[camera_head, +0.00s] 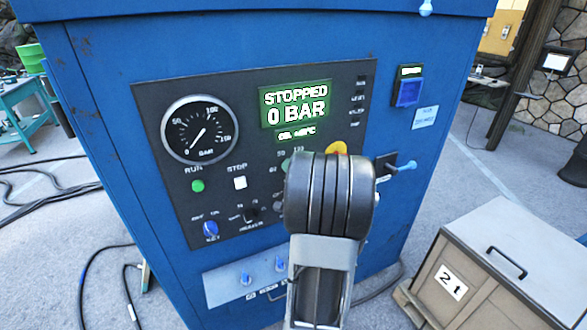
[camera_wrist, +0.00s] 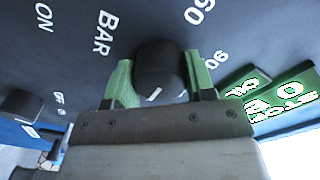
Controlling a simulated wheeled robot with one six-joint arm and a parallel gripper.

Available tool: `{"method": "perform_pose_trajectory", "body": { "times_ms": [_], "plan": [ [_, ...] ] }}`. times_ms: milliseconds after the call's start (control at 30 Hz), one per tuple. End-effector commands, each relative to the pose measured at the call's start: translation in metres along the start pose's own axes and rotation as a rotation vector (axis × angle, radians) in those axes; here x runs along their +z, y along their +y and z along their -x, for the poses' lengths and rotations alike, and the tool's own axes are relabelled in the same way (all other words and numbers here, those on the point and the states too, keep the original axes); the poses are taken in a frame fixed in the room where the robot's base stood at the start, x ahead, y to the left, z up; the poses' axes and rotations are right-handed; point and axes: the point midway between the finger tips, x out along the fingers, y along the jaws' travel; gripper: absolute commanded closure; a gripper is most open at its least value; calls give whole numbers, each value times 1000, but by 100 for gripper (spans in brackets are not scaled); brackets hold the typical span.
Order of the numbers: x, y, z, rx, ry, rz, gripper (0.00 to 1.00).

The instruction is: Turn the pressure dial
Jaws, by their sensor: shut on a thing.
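The pressure dial is a round black knob (camera_wrist: 160,62) with a white pointer line, set on a dark panel with "BAR" and numbers around it in the wrist view. My gripper (camera_wrist: 160,88) is shut on the knob, with a green-padded finger on either side. In the head view my wrist hides the knob and most of the fingers. The green display (camera_head: 295,104) reads "STOPPED 0 BAR". The round pressure gauge (camera_head: 200,130) has its needle near the low end of its scale.
A green RUN button (camera_head: 198,186), a white STOP button (camera_head: 240,183) and a blue key switch (camera_head: 210,230) lie left of my wrist. A blue-tipped lever (camera_head: 403,166) sticks out to the right. A box marked 21 (camera_head: 520,250) stands on the floor at right.

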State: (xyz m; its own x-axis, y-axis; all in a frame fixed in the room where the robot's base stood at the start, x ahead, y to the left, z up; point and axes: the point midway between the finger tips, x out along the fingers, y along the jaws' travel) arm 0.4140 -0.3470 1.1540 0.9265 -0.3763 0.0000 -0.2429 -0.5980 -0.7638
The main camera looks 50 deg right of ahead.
Motion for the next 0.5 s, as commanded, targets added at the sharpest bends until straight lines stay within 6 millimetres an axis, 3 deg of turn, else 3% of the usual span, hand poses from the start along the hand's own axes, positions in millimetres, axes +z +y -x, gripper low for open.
{"method": "perform_pose_trajectory", "body": {
  "times_ms": [500],
  "plan": [
    [0, 0, 0, 0, 0, -47, 74]
  ]
}}
